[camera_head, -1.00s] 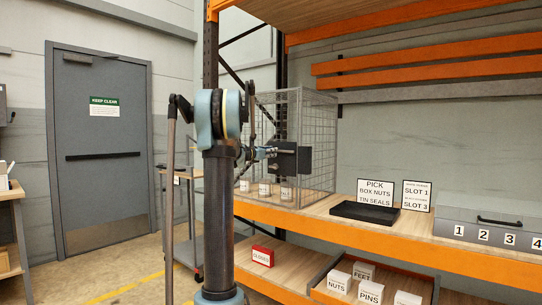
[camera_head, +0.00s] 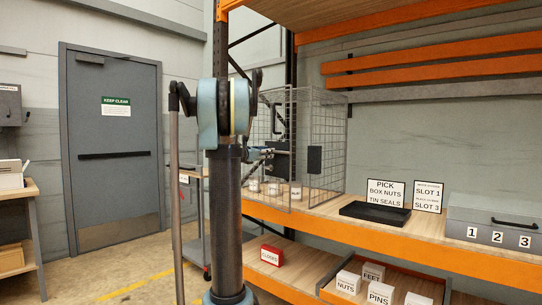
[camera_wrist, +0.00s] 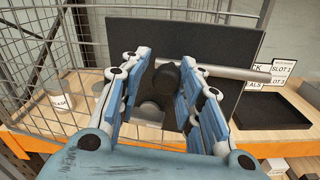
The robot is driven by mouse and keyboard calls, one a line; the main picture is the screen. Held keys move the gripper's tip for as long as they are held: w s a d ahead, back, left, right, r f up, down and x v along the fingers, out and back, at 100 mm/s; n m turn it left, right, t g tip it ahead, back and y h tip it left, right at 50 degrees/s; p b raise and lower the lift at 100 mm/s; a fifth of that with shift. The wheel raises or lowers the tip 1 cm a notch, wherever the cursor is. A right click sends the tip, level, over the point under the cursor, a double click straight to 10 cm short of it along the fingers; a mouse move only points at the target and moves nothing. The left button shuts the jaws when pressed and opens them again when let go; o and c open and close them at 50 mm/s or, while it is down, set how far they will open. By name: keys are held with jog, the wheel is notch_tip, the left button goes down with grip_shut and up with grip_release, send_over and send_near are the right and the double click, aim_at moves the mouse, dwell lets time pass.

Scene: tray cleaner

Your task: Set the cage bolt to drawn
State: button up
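The wire cage (camera_head: 330,130) stands on the shelf, and its mesh door stands ajar, swung out to the left. A dark plate (camera_head: 315,160) is on the cage's front post, apart from the door. In the wrist view a dark door plate (camera_wrist: 215,40) carries the silver cage bolt (camera_wrist: 235,73), whose rod reaches right, past the plate's edge. My gripper (camera_wrist: 165,85) has its blue-padded fingers closed in on both sides of the bolt's black knob (camera_wrist: 165,76). In the head view my gripper (camera_head: 262,153) is partly hidden behind my arm.
Labelled tins (camera_head: 274,189) stand inside the cage. A black tray (camera_head: 375,211), sign cards (camera_head: 386,192) and a numbered grey box (camera_head: 495,215) are to the right. A red box (camera_head: 271,255) lies on the lower shelf. A cart (camera_head: 193,220) stands behind my arm.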

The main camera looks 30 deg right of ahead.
jog(key=shift+s+a+f, duration=0.15)
jog(key=shift+s+a, duration=0.2)
jog(key=shift+a, duration=0.3)
jog(key=s+r+v, duration=0.1)
jog(key=v, duration=1.9)
dwell(1.6)
jog(key=shift+r, duration=0.1)
jog(key=shift+s, duration=0.1)
dwell(0.3)
